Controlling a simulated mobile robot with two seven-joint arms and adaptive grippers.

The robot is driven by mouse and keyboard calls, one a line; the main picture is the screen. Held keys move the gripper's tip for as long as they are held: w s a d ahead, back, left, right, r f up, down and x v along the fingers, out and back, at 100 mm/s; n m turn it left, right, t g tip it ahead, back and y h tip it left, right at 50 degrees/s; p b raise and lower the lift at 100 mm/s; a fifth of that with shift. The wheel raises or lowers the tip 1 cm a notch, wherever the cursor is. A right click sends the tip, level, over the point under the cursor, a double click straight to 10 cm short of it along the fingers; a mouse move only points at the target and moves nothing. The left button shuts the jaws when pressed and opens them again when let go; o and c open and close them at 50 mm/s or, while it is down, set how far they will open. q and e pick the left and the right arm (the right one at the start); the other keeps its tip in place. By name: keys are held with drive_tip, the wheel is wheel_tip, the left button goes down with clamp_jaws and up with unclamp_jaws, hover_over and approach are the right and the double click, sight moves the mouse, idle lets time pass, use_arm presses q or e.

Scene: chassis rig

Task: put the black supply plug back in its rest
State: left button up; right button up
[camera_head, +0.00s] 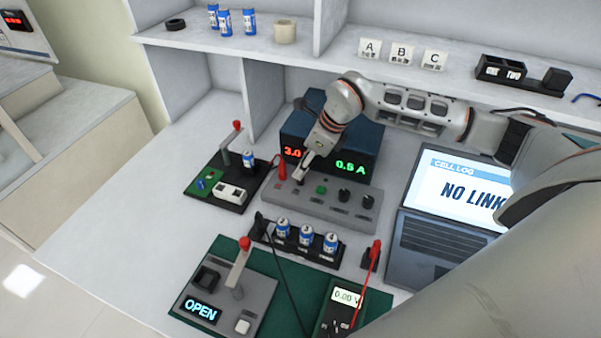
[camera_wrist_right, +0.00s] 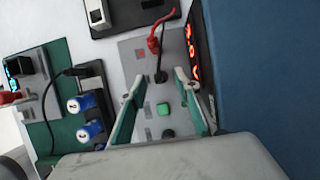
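The black supply plug (camera_wrist_right: 161,75) stands in the grey panel, its dark lead running up beside the red plug (camera_wrist_right: 153,43). My right gripper (camera_wrist_right: 160,80) is open, with its green-padded fingers on either side of the black plug; I cannot tell whether they touch it. In the head view my right gripper (camera_head: 303,178) is low over the left part of the grey panel (camera_head: 325,208), in front of the power supply (camera_head: 372,143), and mostly hides the black plug. I cannot pick out the plug's rest with certainty. My left gripper is not in view.
The red plug (camera_head: 282,170) stands close left of my right gripper. A green button (camera_head: 321,189) and black knobs are to its right. A cell holder (camera_head: 322,254) with blue cells, a meter (camera_head: 341,308) and a laptop (camera_head: 440,240) stand nearby. The bench's left front is clear.

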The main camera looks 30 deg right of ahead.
drive_tip(key=shift+w+a+f, duration=0.1)
drive_tip(key=shift+w+f, duration=0.05)
drive_tip(key=shift+f, duration=0.35)
clamp_jaws()
drive_tip(key=shift+r, duration=0.15)
